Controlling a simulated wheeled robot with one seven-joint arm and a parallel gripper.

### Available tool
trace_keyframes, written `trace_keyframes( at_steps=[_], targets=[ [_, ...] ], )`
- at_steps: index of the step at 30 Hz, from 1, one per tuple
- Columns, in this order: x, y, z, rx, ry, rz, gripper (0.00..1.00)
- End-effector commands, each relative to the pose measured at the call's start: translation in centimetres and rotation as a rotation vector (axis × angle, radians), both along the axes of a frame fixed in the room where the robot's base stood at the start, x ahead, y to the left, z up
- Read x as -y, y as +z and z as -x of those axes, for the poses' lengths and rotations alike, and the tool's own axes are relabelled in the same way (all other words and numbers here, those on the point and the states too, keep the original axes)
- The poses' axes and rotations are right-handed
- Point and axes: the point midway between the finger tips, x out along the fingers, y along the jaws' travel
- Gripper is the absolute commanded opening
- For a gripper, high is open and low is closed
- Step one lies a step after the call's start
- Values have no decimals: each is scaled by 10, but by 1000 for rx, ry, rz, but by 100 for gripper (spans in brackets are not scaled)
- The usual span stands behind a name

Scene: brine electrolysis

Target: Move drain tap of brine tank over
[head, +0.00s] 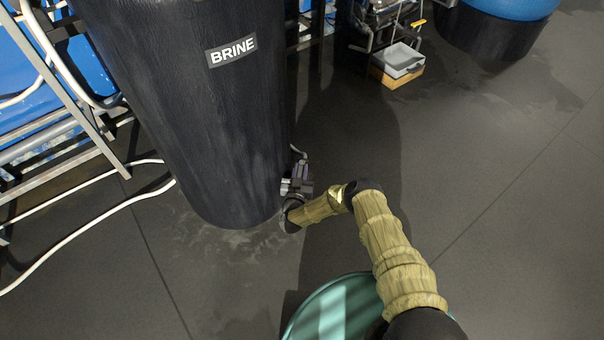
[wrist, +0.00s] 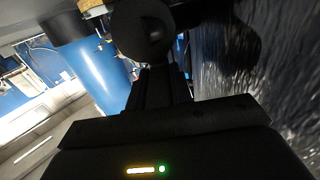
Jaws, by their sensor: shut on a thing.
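The brine tank (head: 200,125) is a tall black cylinder with a white BRINE label, left of centre in the head view. Its dark, wrinkled wall (wrist: 275,85) fills the right of the wrist view. My gripper (head: 297,187) is low at the tank's right side, where the drain tap is. In the wrist view my gripper's fingers (wrist: 160,85) are shut on a round black part of the drain tap (wrist: 143,32). The tap is mostly hidden by my gripper in the head view, so I cannot tell its exact angle.
A metal ladder-like frame (head: 85,120) and white hoses (head: 95,232) stand left of the tank. A green round drum top (head: 335,310) is below my arm. A grey tray (head: 400,60) lies at the back. The dark floor (head: 500,200) to the right is clear.

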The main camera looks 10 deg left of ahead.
Motion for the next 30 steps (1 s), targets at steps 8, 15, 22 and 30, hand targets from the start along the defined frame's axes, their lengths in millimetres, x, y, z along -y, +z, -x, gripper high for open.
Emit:
trace_keyframes(
  at_steps=[8,15,22,30],
  targets=[
    [-2,0,-2,-6,-13,-5,0],
    [-1,0,-3,-6,-14,-6,28],
    [1,0,-3,-5,-17,-4,44],
    [1,1,0,-5,-18,-2,44]
  ],
)
